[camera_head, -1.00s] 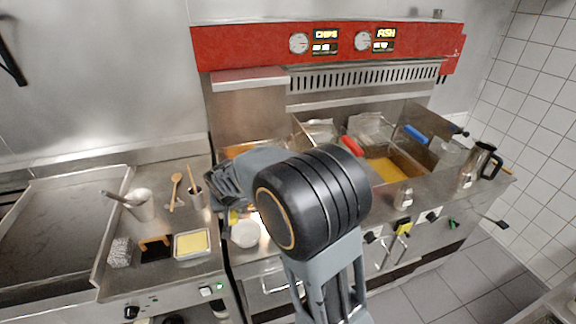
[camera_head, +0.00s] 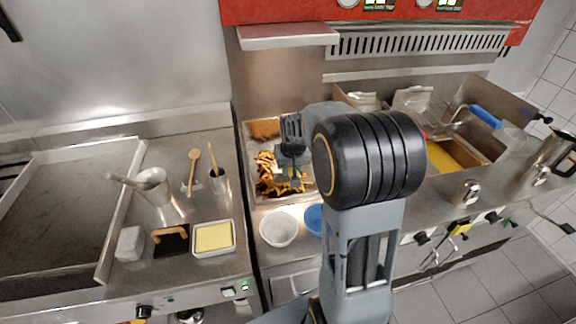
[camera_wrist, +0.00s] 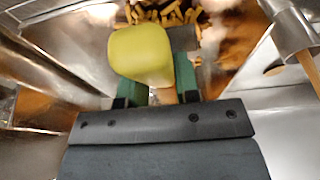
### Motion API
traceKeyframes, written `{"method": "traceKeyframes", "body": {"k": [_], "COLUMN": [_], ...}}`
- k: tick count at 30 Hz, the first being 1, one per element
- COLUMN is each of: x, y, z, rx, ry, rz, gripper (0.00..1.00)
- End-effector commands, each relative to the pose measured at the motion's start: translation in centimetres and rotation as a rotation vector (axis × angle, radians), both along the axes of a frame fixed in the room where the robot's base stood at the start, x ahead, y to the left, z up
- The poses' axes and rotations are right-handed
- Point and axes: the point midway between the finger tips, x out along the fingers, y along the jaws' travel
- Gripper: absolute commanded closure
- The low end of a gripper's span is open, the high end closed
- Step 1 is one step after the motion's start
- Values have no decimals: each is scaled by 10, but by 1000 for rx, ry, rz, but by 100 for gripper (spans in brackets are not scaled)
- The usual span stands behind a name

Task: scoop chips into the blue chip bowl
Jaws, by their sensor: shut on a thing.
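Golden chips (camera_head: 272,181) lie in a steel bin (camera_head: 252,150) left of my arm; some also show at the top of the wrist view (camera_wrist: 172,14). The blue chip bowl (camera_head: 314,220) stands in front of the bin, partly hidden by my arm. My gripper (camera_head: 293,145) is over the chip bin. In the wrist view its green fingers (camera_wrist: 163,88) are shut on a yellow-green handle (camera_wrist: 140,53). Whatever is on the far end of that handle is hidden, so I cannot tell if it carries chips.
A white bowl (camera_head: 279,229) stands left of the blue one. A fryer basket with a blue handle (camera_head: 484,117) is at the right.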

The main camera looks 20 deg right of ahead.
Motion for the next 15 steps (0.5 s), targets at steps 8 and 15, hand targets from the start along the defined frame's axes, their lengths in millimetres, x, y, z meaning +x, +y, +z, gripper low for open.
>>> {"method": "traceKeyframes", "body": {"k": [8,15], "x": [4,7], "y": [-2,-1], "z": [-34,-59], "rx": [0,-1], "ry": [-1,-2], "rz": [-3,-1], "gripper": [100,100]}}
